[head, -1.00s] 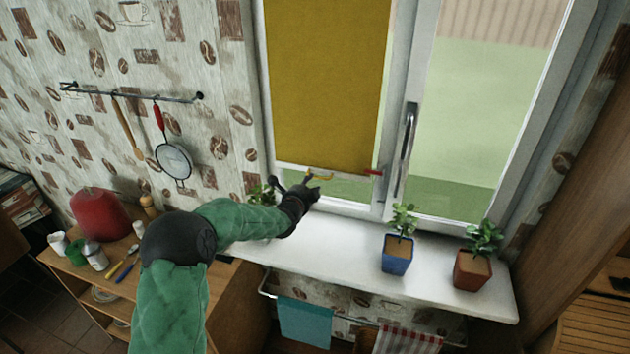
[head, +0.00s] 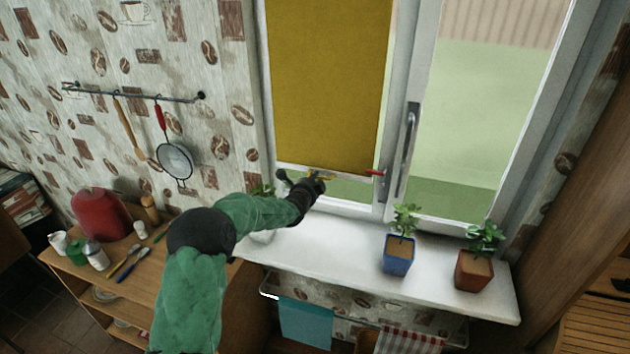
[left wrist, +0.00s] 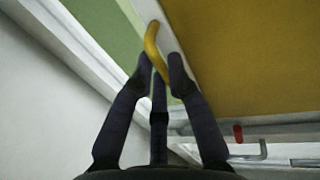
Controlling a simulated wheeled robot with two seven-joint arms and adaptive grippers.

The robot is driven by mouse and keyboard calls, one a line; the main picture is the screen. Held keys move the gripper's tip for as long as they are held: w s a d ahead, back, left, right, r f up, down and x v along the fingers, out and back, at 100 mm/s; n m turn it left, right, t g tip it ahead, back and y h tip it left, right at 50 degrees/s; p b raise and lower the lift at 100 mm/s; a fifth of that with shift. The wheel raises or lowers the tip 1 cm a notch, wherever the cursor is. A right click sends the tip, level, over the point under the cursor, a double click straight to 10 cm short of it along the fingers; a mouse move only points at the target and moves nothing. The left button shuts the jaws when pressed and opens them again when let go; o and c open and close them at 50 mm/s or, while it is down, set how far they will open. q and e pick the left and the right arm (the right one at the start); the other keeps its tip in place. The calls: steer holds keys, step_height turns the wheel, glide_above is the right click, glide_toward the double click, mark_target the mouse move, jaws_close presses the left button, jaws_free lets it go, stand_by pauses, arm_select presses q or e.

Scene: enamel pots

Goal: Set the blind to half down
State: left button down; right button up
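The mustard-yellow blind (head: 330,85) covers most of the left window pane. Its pale bottom bar (head: 350,174) hangs a little above the sill, with a strip of green showing below. A curved yellow handle (left wrist: 152,42) on the bar also shows in the head view (head: 322,175). My left gripper (head: 308,183) is at the handle. In the left wrist view my left gripper (left wrist: 160,65) has its fingertips apart, with the handle's end between them; firm contact is not clear. My right gripper is not in view.
A red marker (head: 375,172) is on the window frame, right of the bar. A blue pot (head: 398,262) and a red-brown pot (head: 473,275) with plants stand on the white sill (head: 330,250). Another plant (head: 263,190) is partly hidden behind my left arm. The window handle (head: 407,145) sticks out.

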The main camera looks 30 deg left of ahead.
arm_select(q)
step_height(320, 180, up, 42)
steer(key=p, duration=2.9)
steer(key=shift+r, duration=0.2)
steer(key=c, duration=1.2)
jaws_free()
steer(key=shift+f, duration=0.1)
steer(key=shift+s, duration=0.1)
steer(key=v, duration=1.1)
steer(key=shift+s, duration=0.35)
steer(key=shift+d, duration=0.1)
